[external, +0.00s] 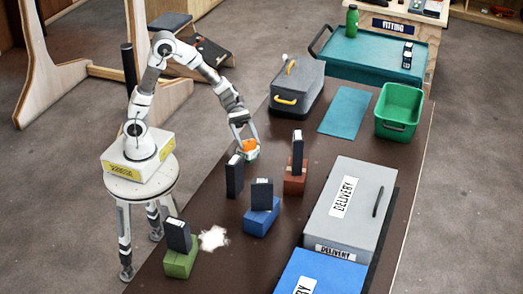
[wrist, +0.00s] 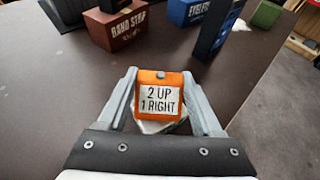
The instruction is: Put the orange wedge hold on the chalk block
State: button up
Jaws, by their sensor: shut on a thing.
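The orange wedge hold (wrist: 160,77) carries a white label reading "2 UP 1 RIGHT" in the wrist view. It also shows as a small orange piece (external: 249,145) in the external view. My gripper (wrist: 160,88) is shut on it, with one finger on each side. A whitish surface shows just under the hold; I cannot tell what it is. In the external view my gripper (external: 246,140) is at the table's left edge, just beyond a dark upright block (external: 234,177). I cannot tell which thing is the chalk block. A white powdery patch (external: 213,238) lies on the table.
Dark upright blocks stand on a red-brown box (external: 295,185), a blue box (external: 258,224) and a green box (external: 181,264). A grey delivery box (external: 348,205), grey case (external: 297,82), blue mat (external: 345,110) and green bin (external: 399,105) line the right and back. The table middle (external: 322,150) is clear.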

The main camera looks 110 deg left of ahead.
jog(key=o, duration=1.4)
jog(key=shift+f, duration=0.1)
